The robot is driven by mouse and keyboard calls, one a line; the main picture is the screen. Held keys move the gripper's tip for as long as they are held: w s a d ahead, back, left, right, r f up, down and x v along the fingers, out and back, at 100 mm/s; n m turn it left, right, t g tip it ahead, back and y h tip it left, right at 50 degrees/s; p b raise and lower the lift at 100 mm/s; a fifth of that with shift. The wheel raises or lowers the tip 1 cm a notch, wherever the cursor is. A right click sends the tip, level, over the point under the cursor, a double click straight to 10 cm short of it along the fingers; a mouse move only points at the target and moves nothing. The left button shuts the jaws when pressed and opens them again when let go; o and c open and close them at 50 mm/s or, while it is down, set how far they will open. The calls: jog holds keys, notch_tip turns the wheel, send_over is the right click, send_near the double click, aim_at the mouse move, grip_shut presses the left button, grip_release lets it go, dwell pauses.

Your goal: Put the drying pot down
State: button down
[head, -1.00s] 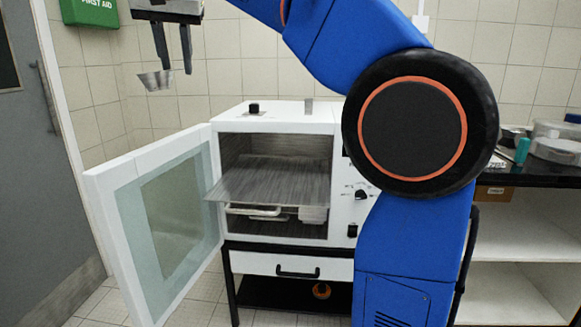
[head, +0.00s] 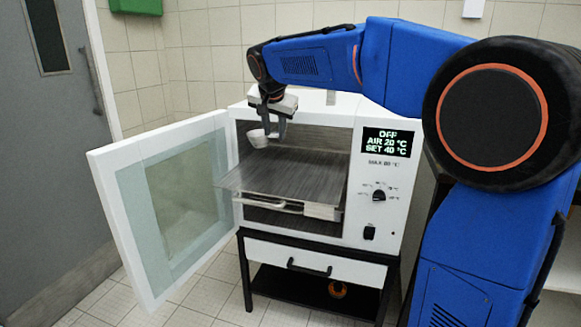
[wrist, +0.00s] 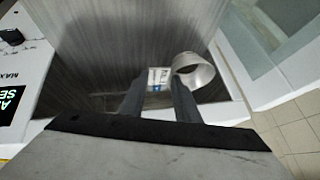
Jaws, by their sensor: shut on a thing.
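The drying pot (head: 258,138) is a small light metal cup. It hangs at the fingertips of my gripper (head: 272,130), and it also shows in the wrist view (wrist: 194,72) at the right finger. My gripper (wrist: 160,88) is shut on the pot. The pot is in front of the open oven mouth, above the pulled-out grey shelf (head: 280,178). The shelf's bare surface also shows in the wrist view (wrist: 110,45). A gap seems to remain between pot and shelf; its height is hard to tell.
The white oven (head: 385,225) has its glass door (head: 180,200) swung open to the left. Its display (head: 390,142) reads OFF, AIR 20 °C, SET 40 °C. A drawer (head: 310,265) is underneath. The shelf top looks clear.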

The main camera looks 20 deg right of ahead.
jog(key=shift+f, duration=4.75)
jog(key=c, duration=1.3)
grip_release()
jog(key=shift+f, duration=0.1)
jog(key=shift+c, duration=0.2)
jog(key=v, duration=1.2)
jog(key=s+d+f+n, duration=0.2)
jog(key=s+f, duration=0.5)
jog(key=s, duration=0.5)
jog(key=s+d+f+n+g+y, duration=0.1)
jog(key=s+d+f+n, duration=0.2)
jog(key=s+f, duration=0.5)
jog(key=s+d+f+n+y, duration=0.1)
jog(key=s+f, duration=0.7)
jog(key=s, duration=0.9)
jog(key=shift+d+n+g, duration=0.4)
jog(key=shift+d+n, duration=0.4)
jog(key=shift+n, duration=0.2)
